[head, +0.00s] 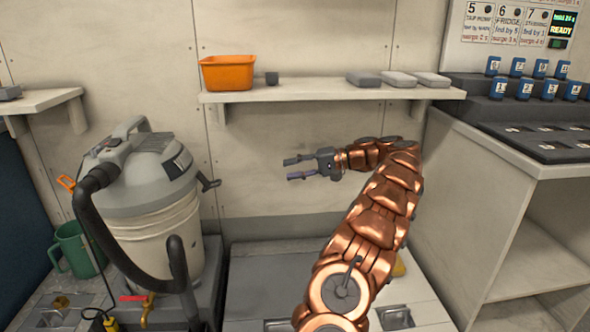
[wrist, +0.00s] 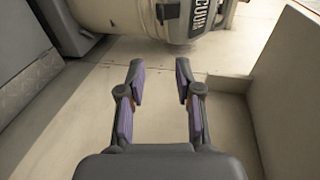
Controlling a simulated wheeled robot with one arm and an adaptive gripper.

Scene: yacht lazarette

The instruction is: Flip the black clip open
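The wet-dry vacuum (head: 150,215) stands at the left in the head view, with a grey lid and a cream drum. A black clip (head: 208,184) sticks out from the right side of its lid rim. The vacuum (wrist: 120,15) also shows at the top of the wrist view, and a dark clip-like part (wrist: 164,12) is on it beside the lettering, cut by the top edge. My gripper (head: 288,169) is open and empty, to the right of the clip and apart from it. Its two separated fingers (wrist: 160,75) point toward the vacuum in the wrist view.
A wall shelf (head: 310,96) with an orange bin (head: 228,72) and grey boxes is above my gripper. An orange clip (head: 66,182) is on the vacuum's far left. A black hose (head: 100,255) loops in front. A cabinet (head: 540,165) stands right. Air between gripper and vacuum is clear.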

